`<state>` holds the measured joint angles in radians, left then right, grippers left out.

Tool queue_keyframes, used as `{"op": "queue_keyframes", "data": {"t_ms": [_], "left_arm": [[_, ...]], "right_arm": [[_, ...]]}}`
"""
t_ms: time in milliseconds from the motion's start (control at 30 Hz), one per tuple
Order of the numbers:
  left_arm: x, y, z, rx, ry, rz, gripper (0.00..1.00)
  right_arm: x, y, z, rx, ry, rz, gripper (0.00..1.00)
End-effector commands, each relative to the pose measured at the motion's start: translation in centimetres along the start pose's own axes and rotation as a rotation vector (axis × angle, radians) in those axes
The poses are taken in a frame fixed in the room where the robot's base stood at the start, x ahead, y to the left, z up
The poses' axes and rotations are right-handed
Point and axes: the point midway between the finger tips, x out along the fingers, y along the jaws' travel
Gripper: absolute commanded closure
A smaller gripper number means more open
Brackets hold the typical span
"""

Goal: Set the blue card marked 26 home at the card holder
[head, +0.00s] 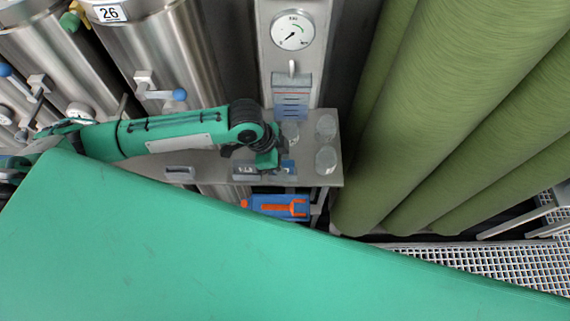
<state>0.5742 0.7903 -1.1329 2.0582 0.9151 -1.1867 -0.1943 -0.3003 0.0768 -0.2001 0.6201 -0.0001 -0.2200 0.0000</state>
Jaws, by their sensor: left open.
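My left gripper (267,162) reaches in from the left and is pointed down over the grey shelf (215,162). It is open. A small blue piece (289,166), which may be the blue card, shows just right of the fingers; no number on it is readable, and the gripper partly covers it. I cannot tell if the fingers touch it. A grey block with pale lettering (244,168) sits just left of the fingers. A rack with blue and grey layers (291,95), possibly the card holder, hangs on the panel below a gauge. My right gripper is not in view.
A blue box with an orange tool (278,207) is below the shelf front. Steel vessels, one labelled 26 (109,13), stand at left; large green tubes (440,110) stand close on the right.

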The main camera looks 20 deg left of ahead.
Motion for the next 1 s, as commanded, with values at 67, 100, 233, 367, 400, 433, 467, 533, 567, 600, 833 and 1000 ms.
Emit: {"op": "queue_keyframes", "data": {"t_ms": [67,100,233,367,400,433,467,533,567,600,833,1000], "left_arm": [[-1.6,-0.1,0.1,0.001,0.0,-0.003,0.57],[-2.6,-0.1,0.1,0.001,0.0,-0.004,0.57],[-5.7,-0.1,0.1,0.001,0.0,-0.004,0.57],[-8.4,-0.1,0.1,0.002,0.0,-0.003,0.57],[-9.0,0.0,0.1,0.001,-0.001,-0.002,0.57],[-9.5,-0.1,0.1,0.0,-0.001,-0.002,0.57],[-9.9,-0.1,0.1,0.0,-0.001,-0.003,0.57],[-10.7,-0.1,0.1,0.0,-0.001,-0.001,0.57],[-10.9,-0.1,0.1,-0.001,-0.001,-0.001,0.57],[-11.1,0.0,0.1,-0.001,-0.001,-0.001,0.57],[-11.6,0.0,0.1,-0.001,-0.001,0.002,0.57],[-11.5,0.0,0.1,-0.001,-0.001,0.001,0.57]], "right_arm": [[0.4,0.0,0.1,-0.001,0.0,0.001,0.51],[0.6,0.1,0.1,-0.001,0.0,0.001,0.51],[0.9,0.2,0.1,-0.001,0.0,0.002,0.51],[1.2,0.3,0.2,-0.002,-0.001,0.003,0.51],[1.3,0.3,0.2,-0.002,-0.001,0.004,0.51],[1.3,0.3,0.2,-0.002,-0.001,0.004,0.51],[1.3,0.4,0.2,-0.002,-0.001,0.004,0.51],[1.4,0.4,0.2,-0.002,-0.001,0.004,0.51],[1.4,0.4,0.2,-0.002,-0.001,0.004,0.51],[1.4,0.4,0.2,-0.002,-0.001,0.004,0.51],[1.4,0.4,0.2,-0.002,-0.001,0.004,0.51],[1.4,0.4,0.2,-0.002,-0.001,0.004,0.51]]}}
